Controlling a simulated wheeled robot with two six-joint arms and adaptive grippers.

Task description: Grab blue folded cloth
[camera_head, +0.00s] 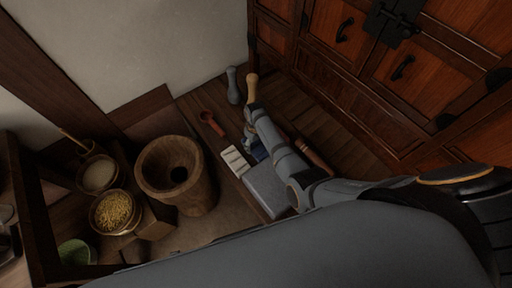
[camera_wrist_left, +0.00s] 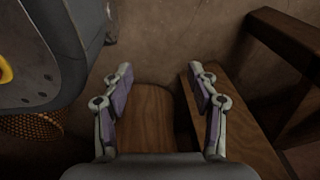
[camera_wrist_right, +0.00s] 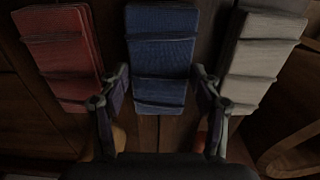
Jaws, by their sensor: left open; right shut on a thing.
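The blue folded cloth (camera_wrist_right: 160,55) lies in the middle of the right wrist view, between a red folded cloth (camera_wrist_right: 62,50) and a pale folded cloth (camera_wrist_right: 258,55). My right gripper (camera_wrist_right: 160,82) is shut on the blue cloth, with one finger at each side of its near part. In the head view a small bit of the blue cloth (camera_head: 257,152) shows beside my right arm, which hides most of it. The pale cloth (camera_head: 235,161) lies just left of it there. My left gripper (camera_wrist_left: 160,72) is open and empty above a brown wooden surface.
A wooden mortar (camera_head: 178,175), a bowl of yellow grain (camera_head: 115,211), a bowl of pale meal (camera_head: 98,175) and a green bowl (camera_head: 74,252) stand left. A reddish spoon (camera_head: 211,123) lies behind the cloths. A wooden cabinet (camera_head: 350,60) stands at the back right.

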